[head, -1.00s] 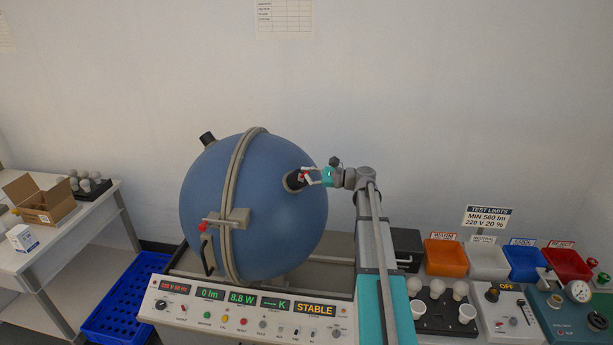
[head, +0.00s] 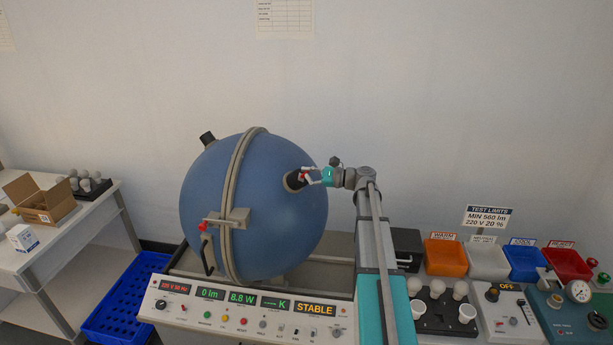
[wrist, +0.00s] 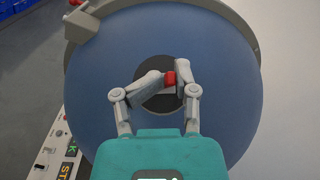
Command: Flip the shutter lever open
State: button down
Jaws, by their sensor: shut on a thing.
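The large blue sphere (head: 265,215) stands behind the instrument panel. A dark round port (head: 292,181) is on its right side, and it also shows in the wrist view (wrist: 152,103). The shutter lever's red tip (wrist: 170,78) is at this port, between my fingertips. My gripper (wrist: 164,80) is shut on the lever, with its grey fingers in front of the port. In the head view my gripper (head: 305,175) reaches the port from the right. The fingers hide most of the lever, so its exact angle cannot be told.
The panel (head: 245,315) reads 0 lm, 8.8 W and STABLE. A red-tipped clamp handle (head: 204,227) sits at the sphere's seam. A black bulb tray (head: 440,315) and coloured bins, including an orange bin (head: 446,258), stand right of my arm.

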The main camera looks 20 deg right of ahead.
dwell(0.3)
jog(key=c, duration=0.8)
grip_release()
jog(key=shift+o, duration=0.2)
jog(key=shift+d, duration=0.15)
jog(key=w+d+v, duration=0.1)
jog(key=v, duration=0.6)
jog(key=w+r+p+v, duration=0.1)
jog(key=v, duration=0.7)
jog(key=shift+w+d+r, duration=0.2)
jog(key=shift+d+r, duration=0.05)
jog(key=shift+d, duration=0.2)
dwell(0.4)
dwell(0.5)
jog(key=v, duration=1.2)
